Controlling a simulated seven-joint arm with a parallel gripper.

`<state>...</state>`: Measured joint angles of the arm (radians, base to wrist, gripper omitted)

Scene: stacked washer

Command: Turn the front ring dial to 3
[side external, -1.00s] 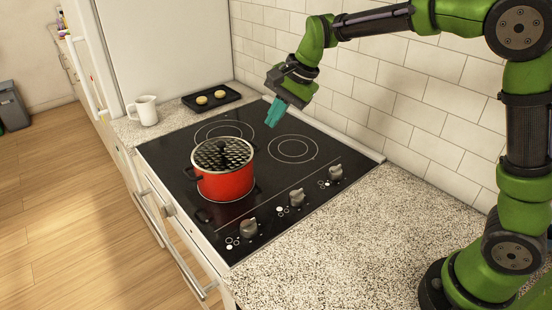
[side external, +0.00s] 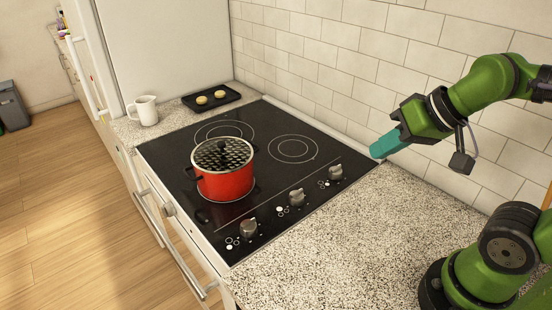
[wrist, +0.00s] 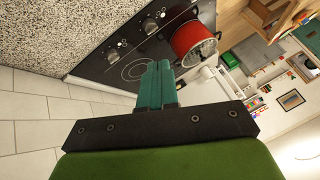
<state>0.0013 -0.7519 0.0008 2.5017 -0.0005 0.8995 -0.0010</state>
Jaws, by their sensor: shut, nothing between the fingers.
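Three metallic dials sit in a row along the right side of the black hob (side external: 240,125): a front dial (side external: 248,228), a middle dial (side external: 297,197) and a back dial (side external: 335,172). Small white markings lie beside each; their settings are too small to read. Which one is the front ring dial I cannot confirm. My gripper (side external: 376,152), with teal fingers, is shut and empty. It is in the air near the tiled wall, to the right of the back dial and apart from it. In the wrist view its shut fingers (wrist: 158,68) point toward the hob, with dials at upper left.
A red pot (side external: 226,184) with a lid stands on the hob's front ring. The two back rings are empty. The speckled counter (side external: 310,245) is clear.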

